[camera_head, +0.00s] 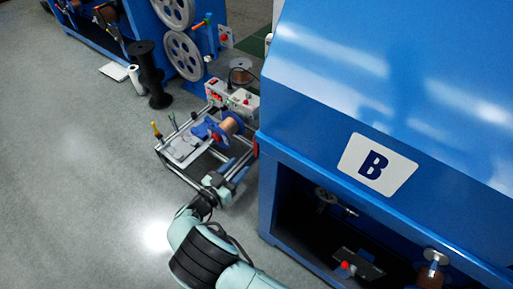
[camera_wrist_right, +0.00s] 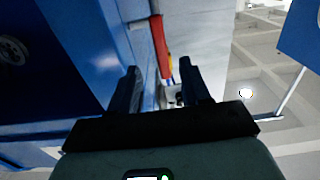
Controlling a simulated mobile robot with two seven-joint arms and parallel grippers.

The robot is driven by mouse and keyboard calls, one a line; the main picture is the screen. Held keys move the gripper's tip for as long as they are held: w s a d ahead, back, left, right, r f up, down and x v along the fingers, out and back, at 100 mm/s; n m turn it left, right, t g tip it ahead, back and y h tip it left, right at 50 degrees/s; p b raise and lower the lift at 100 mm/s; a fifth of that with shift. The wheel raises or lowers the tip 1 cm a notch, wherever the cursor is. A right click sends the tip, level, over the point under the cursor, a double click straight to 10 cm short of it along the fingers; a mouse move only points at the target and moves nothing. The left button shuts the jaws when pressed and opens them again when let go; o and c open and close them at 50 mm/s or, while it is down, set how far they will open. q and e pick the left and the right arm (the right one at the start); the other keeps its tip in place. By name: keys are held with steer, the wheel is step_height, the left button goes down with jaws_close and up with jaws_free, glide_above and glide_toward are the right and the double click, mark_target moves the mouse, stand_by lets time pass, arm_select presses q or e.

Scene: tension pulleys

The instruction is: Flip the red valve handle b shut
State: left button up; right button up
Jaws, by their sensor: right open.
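A red handle (camera_wrist_right: 160,45) shows in the right wrist view beside the blue machine's side wall. It runs down from near the top, and its lower end appears between my fingertips. In the head view, a small red part (camera_head: 256,148) shows at the left edge of the blue machine marked B (camera_head: 330,85); most of it is hidden. My right gripper (camera_wrist_right: 160,72) is open, its two dark fingers apart with nothing visibly clamped. In the head view my right gripper (camera_head: 228,184) is low, left of machine B. Contact with the handle cannot be told. My left gripper is not seen.
A metal-framed cart (camera_head: 182,150) with a copper wire spool (camera_head: 230,125) stands close by my right gripper. A black spool (camera_head: 150,75) and another blue machine with grey pulleys (camera_head: 183,55) are farther back. Grey floor (camera_head: 70,180) is clear on the left.

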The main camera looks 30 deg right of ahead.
mark_target(255, 149)
steer(key=b+x, duration=0.1)
steer(key=x, duration=0.8)
steer(key=shift+w+d, duration=0.1)
steer(key=shift+d, duration=0.15)
steer(key=shift+w+d+b, duration=0.15)
steer(key=shift+d+b, duration=0.2)
steer(key=shift+d, duration=0.05)
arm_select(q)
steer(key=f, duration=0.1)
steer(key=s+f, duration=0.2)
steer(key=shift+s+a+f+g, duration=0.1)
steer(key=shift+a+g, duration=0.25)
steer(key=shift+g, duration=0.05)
arm_select(e)
jaws_close()
